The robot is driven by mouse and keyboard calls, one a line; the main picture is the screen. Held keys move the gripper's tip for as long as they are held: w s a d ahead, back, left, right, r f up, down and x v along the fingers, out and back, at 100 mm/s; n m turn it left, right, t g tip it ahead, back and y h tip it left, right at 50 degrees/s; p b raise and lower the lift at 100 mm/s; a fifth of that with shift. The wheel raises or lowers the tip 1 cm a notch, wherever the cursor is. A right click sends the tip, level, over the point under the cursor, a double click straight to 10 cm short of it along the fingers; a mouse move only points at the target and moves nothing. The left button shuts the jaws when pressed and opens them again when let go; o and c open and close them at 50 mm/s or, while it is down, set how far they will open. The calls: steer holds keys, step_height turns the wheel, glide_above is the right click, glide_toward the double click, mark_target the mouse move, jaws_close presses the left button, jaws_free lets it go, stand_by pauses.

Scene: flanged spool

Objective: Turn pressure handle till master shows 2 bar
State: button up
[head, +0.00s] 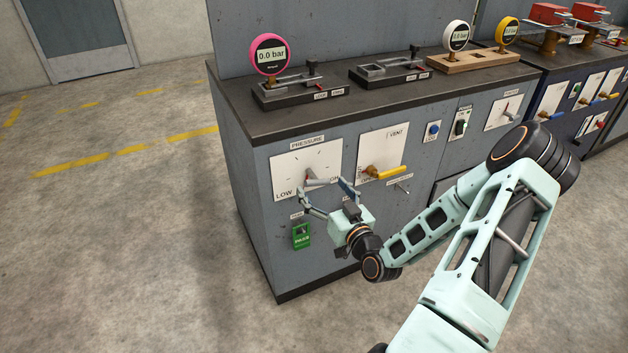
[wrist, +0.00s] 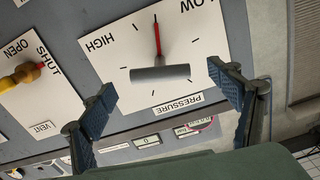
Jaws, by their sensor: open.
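The pressure handle is a grey bar (wrist: 160,73) with a red pointer (wrist: 157,38) on a white dial plate (head: 286,170). In the wrist view the dial appears upside down, and the pointer aims between the words HIGH and LOW. My gripper (head: 325,187) is open in front of the dial. In the wrist view its fingertips (wrist: 165,84) are spread on either side of the bar, with space around it. In the head view my gripper partly hides the handle. A pink gauge (head: 270,55) and a white gauge (head: 456,36) read 0.0 bar. I cannot tell which is the master.
Right of the dial is the vent plate with a yellow handle (head: 386,172); it also shows in the wrist view (wrist: 22,75). A yellow gauge (head: 507,31) stands farther right. Floor left of the cabinet is clear.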

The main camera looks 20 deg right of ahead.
mark_target(319, 184)
steer(key=w, duration=0.5)
steer(key=shift+a, duration=0.1)
steer(key=c, duration=1.3)
